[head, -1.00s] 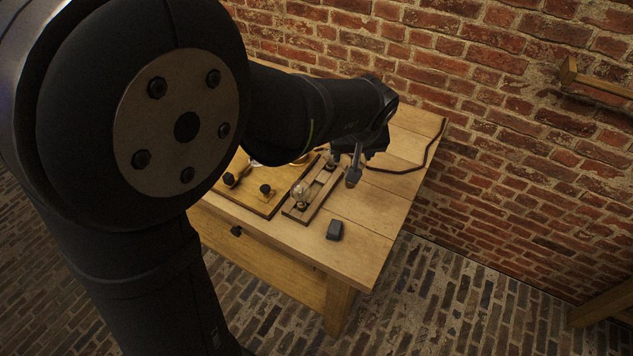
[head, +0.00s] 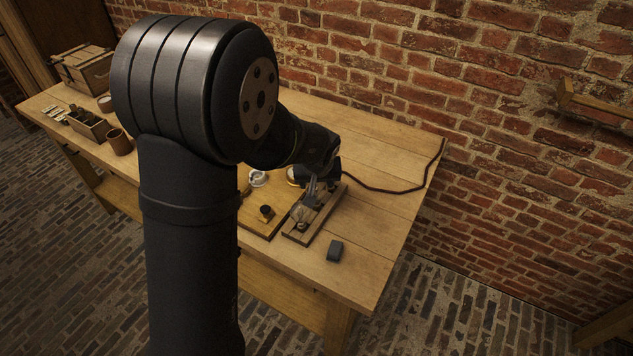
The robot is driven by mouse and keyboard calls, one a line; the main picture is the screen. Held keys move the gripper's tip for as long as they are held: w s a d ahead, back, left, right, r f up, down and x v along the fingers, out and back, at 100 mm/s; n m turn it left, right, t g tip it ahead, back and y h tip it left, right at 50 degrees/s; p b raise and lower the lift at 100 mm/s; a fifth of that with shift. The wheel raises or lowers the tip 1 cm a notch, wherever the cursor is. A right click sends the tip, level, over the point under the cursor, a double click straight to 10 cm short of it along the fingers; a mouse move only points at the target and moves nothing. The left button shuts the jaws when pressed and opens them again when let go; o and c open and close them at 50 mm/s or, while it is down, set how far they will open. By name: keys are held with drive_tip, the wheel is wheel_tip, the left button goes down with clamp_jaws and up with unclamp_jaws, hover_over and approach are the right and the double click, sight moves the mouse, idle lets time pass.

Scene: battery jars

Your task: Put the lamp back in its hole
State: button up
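A small clear glass bulb, which looks like the lamp (head: 299,211), sits at the near end of a narrow wooden holder (head: 326,216) on the bench. Whether it is seated in a hole is too small to tell. My gripper (head: 312,188) points down over the middle to far part of the holder, just behind the lamp in the picture. Its grey fingers look close together, but their gap and anything between them cannot be made out. The far end of the holder is partly hidden by my gripper.
A wooden board (head: 257,223) with a dark knob (head: 266,213) lies left of the holder. A small dark block (head: 335,250) lies near the front edge. A dark cable (head: 385,189) runs along the back right. Boxes and a brown cup (head: 119,142) stand far left.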

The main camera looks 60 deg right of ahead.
drive_tip(key=shift+f, duration=0.25)
drive_tip(key=o, duration=1.1)
drive_tip(key=shift+c, duration=0.2)
drive_tip(key=v, duration=1.2)
drive_tip(key=shift+r, duration=0.15)
